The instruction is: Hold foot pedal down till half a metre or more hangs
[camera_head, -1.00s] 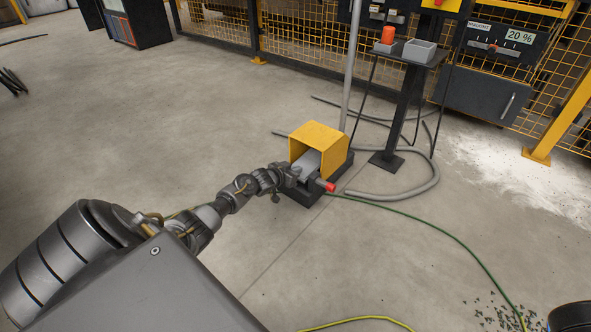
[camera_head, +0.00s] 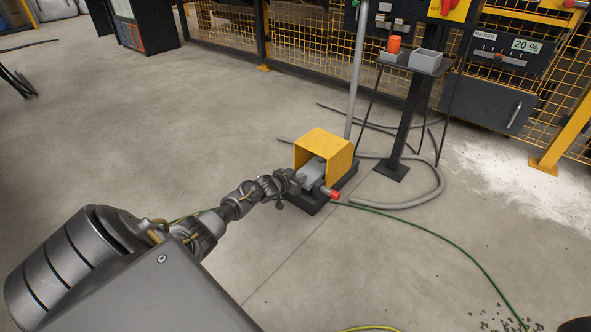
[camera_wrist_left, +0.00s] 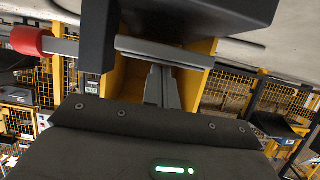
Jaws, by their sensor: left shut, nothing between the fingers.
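The foot pedal has a grey tread plate (camera_head: 313,171) under an open-fronted yellow hood (camera_head: 325,146), on a dark base on the floor. A red-tipped bar (camera_head: 333,194) sticks out at its front. My left gripper (camera_head: 298,180) is shut and empty at the hood's mouth, at the tread plate's near end. In the left wrist view, the closed fingers (camera_wrist_left: 161,88) point into the yellow hood (camera_wrist_left: 132,78), by the grey plate (camera_wrist_left: 165,52). I cannot tell how far the plate is pressed. No hanging turf shows. My right gripper is out of view.
Behind the pedal stand a post with a small shelf (camera_head: 425,63) and a control panel reading 20 % (camera_head: 508,48). Yellow mesh fencing (camera_head: 225,28) runs along the back. A grey hose (camera_head: 405,203) and green cable (camera_head: 440,236) lie nearby.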

